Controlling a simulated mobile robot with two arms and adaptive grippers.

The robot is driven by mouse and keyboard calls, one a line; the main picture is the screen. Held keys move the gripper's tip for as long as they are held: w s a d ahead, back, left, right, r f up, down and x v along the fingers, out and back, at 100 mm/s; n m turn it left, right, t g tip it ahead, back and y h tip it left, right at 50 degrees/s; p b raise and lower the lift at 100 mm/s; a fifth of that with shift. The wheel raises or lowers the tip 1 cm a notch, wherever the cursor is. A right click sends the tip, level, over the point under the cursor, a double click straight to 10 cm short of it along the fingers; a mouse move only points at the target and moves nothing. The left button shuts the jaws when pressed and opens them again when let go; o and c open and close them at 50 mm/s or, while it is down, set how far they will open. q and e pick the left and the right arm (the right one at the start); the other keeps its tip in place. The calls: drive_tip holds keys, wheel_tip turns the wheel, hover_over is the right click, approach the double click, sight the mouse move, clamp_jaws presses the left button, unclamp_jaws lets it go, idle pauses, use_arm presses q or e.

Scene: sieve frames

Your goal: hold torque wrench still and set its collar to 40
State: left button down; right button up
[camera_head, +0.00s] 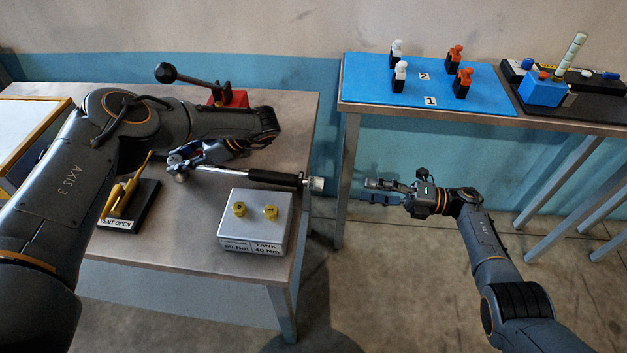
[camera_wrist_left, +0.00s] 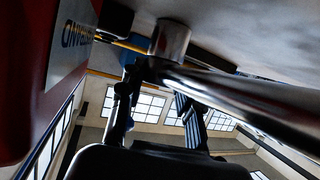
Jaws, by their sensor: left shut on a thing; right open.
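The torque wrench (camera_head: 274,178) lies across the left table, with its head to the left, a bright shaft and a black grip. Its silver collar (camera_head: 316,184) is at the right end, just past the table's right edge. My left gripper (camera_head: 182,164) is shut on the wrench near its head. In the left wrist view, the shaft (camera_wrist_left: 240,98) runs across the fingers of the left gripper (camera_wrist_left: 150,75), with the round head above. My right gripper (camera_head: 376,190) is open and empty, to the right of the collar and apart from it. The collar's scale is too small to read.
A grey box (camera_head: 252,228) with two yellow knobs and labels, one reading TANK 40 Nm, stands in front of the wrench. A black-handled lever on a red base (camera_head: 228,98) stands behind. A blue mat (camera_head: 430,90) with several clamps lies on the right table.

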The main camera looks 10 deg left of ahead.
sight(320, 185)
drive_tip(key=a+m, duration=0.8)
drive_tip(key=a+r+m+t, duration=0.1)
drive_tip(key=a+m, duration=0.2)
drive_tip(key=a, duration=0.1)
drive_tip(key=shift+s+a+r+m+h, duration=0.1)
drive_tip(key=shift+s+a+m+h, duration=0.2)
drive_tip(key=shift+m, duration=0.1)
drive_tip(key=shift+d, duration=0.1)
clamp_jaws()
